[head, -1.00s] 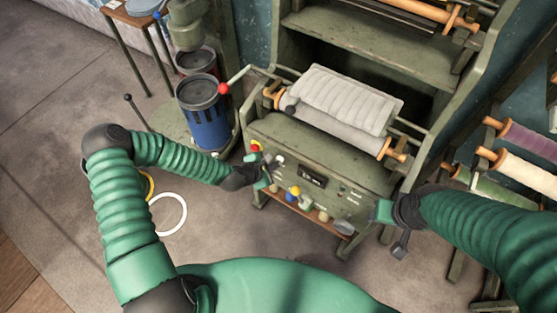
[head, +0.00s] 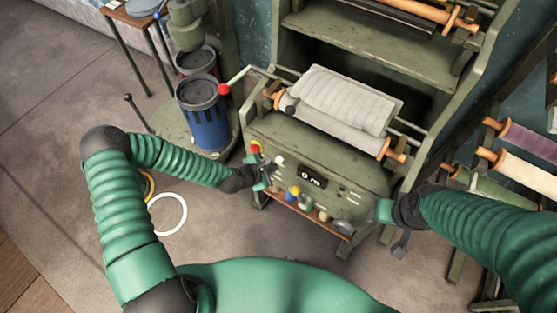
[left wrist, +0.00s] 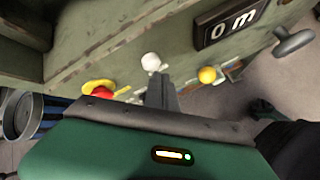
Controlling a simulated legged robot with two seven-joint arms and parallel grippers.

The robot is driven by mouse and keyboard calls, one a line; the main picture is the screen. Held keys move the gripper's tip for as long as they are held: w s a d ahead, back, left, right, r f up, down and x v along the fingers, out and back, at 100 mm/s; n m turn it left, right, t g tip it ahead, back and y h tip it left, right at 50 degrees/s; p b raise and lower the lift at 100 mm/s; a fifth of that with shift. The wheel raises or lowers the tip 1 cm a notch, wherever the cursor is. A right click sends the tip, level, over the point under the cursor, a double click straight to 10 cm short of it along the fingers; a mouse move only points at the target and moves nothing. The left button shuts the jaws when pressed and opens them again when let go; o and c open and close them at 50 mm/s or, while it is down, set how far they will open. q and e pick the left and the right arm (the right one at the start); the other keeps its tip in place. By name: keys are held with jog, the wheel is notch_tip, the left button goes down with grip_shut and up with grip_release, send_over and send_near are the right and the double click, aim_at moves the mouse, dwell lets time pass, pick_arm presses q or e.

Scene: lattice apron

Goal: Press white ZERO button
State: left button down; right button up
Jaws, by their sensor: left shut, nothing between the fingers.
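The white button (left wrist: 151,61) stands on the green machine's front panel (left wrist: 170,25). In the head view the white button (head: 280,160) shows small, just beyond my left fingertips. My left gripper (head: 271,167) is shut and empty at the panel's left part. In the left wrist view its dark fingers (left wrist: 160,88) end right beside the white button; I cannot tell whether they touch it. A display (left wrist: 231,22) to the right of the button reads "0 m". My right gripper (head: 380,211) is at the panel's right end; its fingers cannot be made out.
A red button on a yellow base (left wrist: 103,92) is left of my left fingers. A yellow knob (left wrist: 207,74) is to their right. A grey roll of cloth (head: 345,105) lies on top of the machine. A lever with a red ball (head: 223,88) sticks out at its left.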

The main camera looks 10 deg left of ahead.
pick_arm(q)
jog(key=shift+s+a, duration=0.1)
jog(key=shift+s, duration=0.15)
jog(key=shift+s, duration=0.1)
jog(key=s, duration=0.1)
jog(key=s+a, duration=0.1)
jog(key=s, duration=0.2)
jog(key=shift+s+a+p, duration=0.25)
jog(key=shift+a+p, duration=0.1)
dwell(0.6)
